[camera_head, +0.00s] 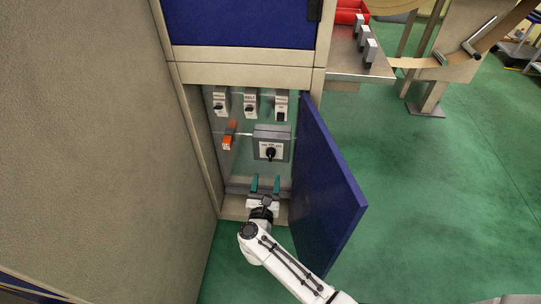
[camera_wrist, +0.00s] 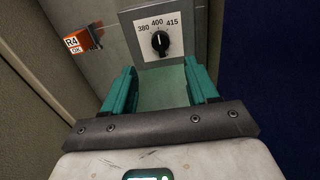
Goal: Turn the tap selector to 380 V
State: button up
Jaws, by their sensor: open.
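The tap selector is a black knob (camera_wrist: 160,41) on a white plate marked 380, 400 and 415 (camera_wrist: 176,25). Its white pointer mark is at the top, toward 400. In the head view the knob (camera_head: 270,153) sits on a grey box (camera_head: 286,134) inside the open cabinet. My gripper (camera_head: 265,184) is in the cabinet's lower part, below the knob and apart from it. In the wrist view its teal fingers (camera_wrist: 161,88) are spread, with nothing between them, and the knob shows beyond and above the gap.
An orange R4 part (camera_wrist: 82,40) is left of the selector. Several switches (camera_head: 250,105) line the panel above. The blue door (camera_head: 335,190) stands open on the right. The beige cabinet side (camera_head: 204,150) closes in on the left. Open green floor (camera_head: 440,190) lies right of the door.

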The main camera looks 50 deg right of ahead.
aim_at(269, 157)
jog(key=b+x, duration=0.2)
jog(key=x, duration=0.8)
jog(key=c, duration=1)
jog(key=shift+n, duration=0.4)
jog(key=n+p, duration=0.1)
jog(key=n, duration=0.3)
jog(key=shift+w+a, duration=0.1)
jog(key=shift+n+p, duration=0.6)
jog(key=shift+n, duration=1.4)
jog(key=shift+f, duration=0.1)
